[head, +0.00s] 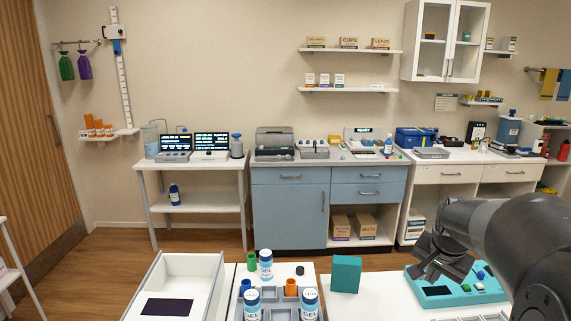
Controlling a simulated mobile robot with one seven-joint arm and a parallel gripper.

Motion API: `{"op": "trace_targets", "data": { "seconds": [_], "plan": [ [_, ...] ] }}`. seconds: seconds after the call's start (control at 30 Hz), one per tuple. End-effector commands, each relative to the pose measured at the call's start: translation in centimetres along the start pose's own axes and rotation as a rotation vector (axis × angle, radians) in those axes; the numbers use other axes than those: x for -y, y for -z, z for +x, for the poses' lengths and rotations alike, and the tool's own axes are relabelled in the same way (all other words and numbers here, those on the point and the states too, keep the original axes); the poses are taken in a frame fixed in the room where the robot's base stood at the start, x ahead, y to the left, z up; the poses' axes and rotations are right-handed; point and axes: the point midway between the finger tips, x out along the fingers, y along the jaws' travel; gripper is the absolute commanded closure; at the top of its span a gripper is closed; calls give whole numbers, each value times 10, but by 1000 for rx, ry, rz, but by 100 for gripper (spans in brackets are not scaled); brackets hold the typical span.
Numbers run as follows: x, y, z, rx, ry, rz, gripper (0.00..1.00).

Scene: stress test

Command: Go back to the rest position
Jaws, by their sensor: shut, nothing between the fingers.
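My gripper (432,262) is at the right, at the end of my dark arm, which comes in from the right edge. It is above the near table, beside and partly in front of a teal tray (492,290). The fingers are shut with nothing held between them. Whether the fingertips touch the tray cannot be told from this view.
On the near table are a white open bin (206,270), several white-and-blue bottles (266,264), a green cup (252,261), an orange cup (291,287) and a teal block (346,274). Blue cabinets (290,210) line the far wall. Wooden floor lies between.

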Motion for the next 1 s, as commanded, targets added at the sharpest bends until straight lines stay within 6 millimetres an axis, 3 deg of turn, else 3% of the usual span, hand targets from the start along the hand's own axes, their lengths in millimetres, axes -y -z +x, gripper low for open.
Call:
{"op": "trace_targets", "data": {
  "seconds": [0.1, 0.3, 0.6, 0.8, 1.0],
  "plan": [
    [13, -40, -29, 9, 61, -115, 100],
    [23, -107, -68, 7, 132, -321, 100],
    [15, -204, -108, -39, 180, -633, 100],
    [4, -243, -115, -69, 176, -768, 100],
    [0, -254, -116, -78, 172, -808, 100]
  ]
}}
